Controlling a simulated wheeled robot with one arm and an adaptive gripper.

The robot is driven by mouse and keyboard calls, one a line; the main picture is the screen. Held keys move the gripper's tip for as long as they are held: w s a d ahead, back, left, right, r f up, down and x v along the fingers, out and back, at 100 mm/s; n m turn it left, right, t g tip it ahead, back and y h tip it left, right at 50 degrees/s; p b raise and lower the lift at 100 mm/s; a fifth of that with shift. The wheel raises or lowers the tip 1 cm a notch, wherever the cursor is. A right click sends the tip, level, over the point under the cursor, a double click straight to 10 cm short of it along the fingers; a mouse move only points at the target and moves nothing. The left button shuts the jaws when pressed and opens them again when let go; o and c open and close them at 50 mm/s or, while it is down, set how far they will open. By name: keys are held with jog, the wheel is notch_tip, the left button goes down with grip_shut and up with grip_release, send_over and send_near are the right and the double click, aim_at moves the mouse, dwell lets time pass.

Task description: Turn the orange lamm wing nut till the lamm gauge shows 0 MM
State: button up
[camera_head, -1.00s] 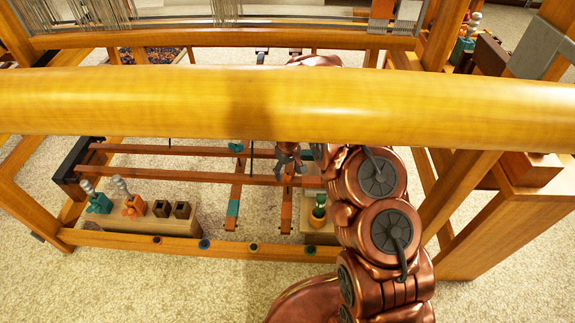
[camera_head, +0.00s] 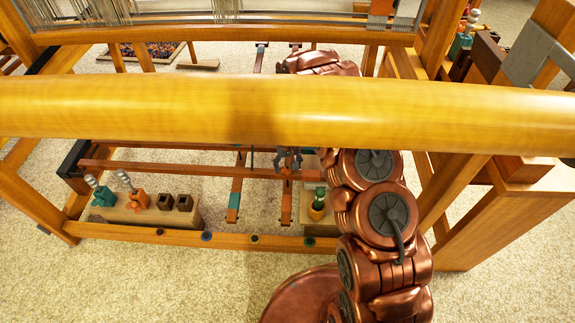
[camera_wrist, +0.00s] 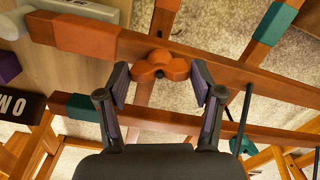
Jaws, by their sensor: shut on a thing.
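The orange wing nut (camera_wrist: 160,66) sits on a long wooden bar in the wrist view, its rounded lobes between my two fingers. My gripper (camera_wrist: 159,82) is shut on it, with a pad at either side. In the head view my gripper (camera_head: 288,160) is small and dark, below the thick front beam; I cannot make out the nut there. A black block (camera_wrist: 18,106) at the left of the wrist view carries white lettering, upside down and cut off. I cannot tell a full gauge reading from it.
A teal wing nut (camera_wrist: 241,146) is on the lower bar, near a thin dark rod (camera_wrist: 241,118). The thick beam (camera_head: 280,112) crosses above my arm. A wooden holder (camera_head: 130,214) with teal and orange handled pieces stands at left. A potted cactus (camera_head: 318,205) is just right of the treadles.

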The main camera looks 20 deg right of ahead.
jog(key=o, duration=1.1)
jog(key=shift+o, duration=0.2)
